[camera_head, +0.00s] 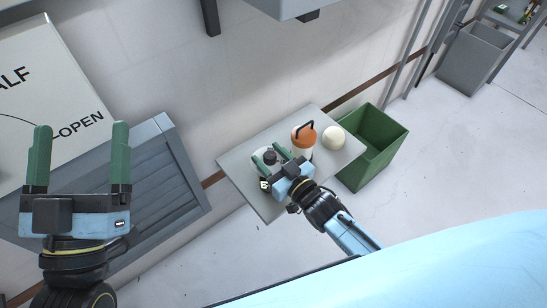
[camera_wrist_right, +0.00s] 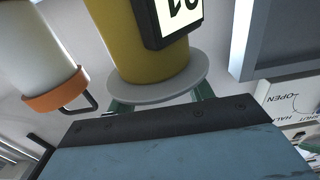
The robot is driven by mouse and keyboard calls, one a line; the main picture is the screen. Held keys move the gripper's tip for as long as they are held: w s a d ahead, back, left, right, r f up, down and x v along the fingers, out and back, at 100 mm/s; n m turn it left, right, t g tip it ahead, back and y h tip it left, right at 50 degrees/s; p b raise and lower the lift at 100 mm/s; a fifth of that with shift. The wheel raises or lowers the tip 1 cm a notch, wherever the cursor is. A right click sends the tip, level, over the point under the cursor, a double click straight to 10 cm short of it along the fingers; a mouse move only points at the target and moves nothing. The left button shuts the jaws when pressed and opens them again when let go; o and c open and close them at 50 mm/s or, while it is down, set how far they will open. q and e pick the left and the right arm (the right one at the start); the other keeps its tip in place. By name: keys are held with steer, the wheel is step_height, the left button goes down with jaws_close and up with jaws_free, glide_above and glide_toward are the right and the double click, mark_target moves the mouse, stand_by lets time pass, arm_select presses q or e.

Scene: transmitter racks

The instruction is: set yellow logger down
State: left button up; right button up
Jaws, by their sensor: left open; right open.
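In the head view the logger (camera_head: 264,184) stands on the small grey table (camera_head: 236,174), partly hidden by my right gripper (camera_head: 266,152). That gripper is open, with one green finger on each side of the logger's top. In the right wrist view the fingers show just behind the disc; I cannot tell whether they touch it. My left gripper (camera_head: 81,128) is open and empty at the far left.
A white canister with an orange lid and dark handle (camera_head: 303,136) stands close beside the logger. A cream round object (camera_head: 334,138) is further right on the table. A green bin (camera_head: 352,176) stands at the table's right. A grey slatted panel (camera_head: 160,185) is left.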

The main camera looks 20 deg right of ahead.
steer(key=shift+r, duration=0.2)
steer(key=shift+s+d, duration=0.1)
steer(key=shift+s, duration=0.15)
steer(key=p+v, duration=0.2)
steer(key=v, duration=0.3)
steer(key=shift+s+d, duration=0.1)
steer(key=shift+s, duration=0.1)
steer(key=p+v, duration=0.2)
steer(key=v, duration=0.3)
arm_select(q)
step_height(320, 180, down, 14)
steer(key=a+g+y, duration=0.2)
steer(key=g+y, duration=0.1)
steer(key=g, duration=0.7)
steer(key=shift+a+f+y, duration=0.2)
steer(key=shift+a+y, duration=0.2)
arm_select(e)
step_height(320, 180, up, 16)
steer(key=s+m+g+h, duration=0.1)
steer(key=s+g+h, duration=0.1)
steer(key=g+h, duration=0.1)
steer(key=shift+a+g, duration=0.3)
steer(key=shift+g, duration=0.5)
arm_select(q)
steer(key=shift+s, duration=0.1)
arm_select(e)
steer(key=shift+s+f, duration=0.1)
steer(key=shift+f, duration=0.05)
